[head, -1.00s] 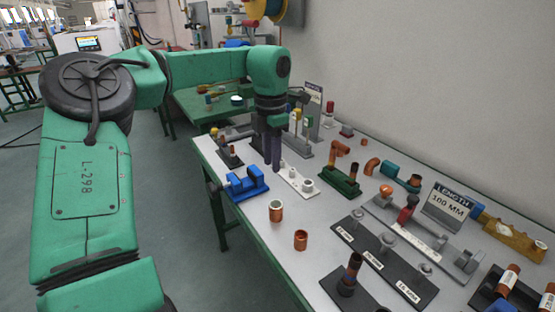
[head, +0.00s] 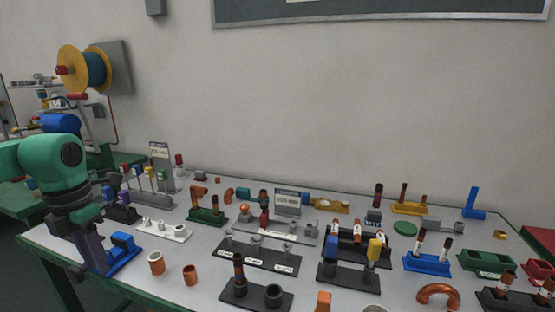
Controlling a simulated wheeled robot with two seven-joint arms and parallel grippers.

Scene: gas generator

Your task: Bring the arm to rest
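My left arm comes in from the left in the head view. Its green wrist points down and the dark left gripper (head: 88,262) hangs at the table's left edge, just left of the blue vise-like block (head: 124,250). The fingers overlap from this angle, so whether they are apart or closed is unclear. I see nothing clearly held in them. My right arm and gripper are not in view.
The table (head: 207,256) carries many fittings. Two copper pieces, one (head: 156,263) and another (head: 190,275), stand near the front left. A white block with pegs (head: 164,230) and a black labelled rack (head: 258,252) lie behind. A wall closes the back.

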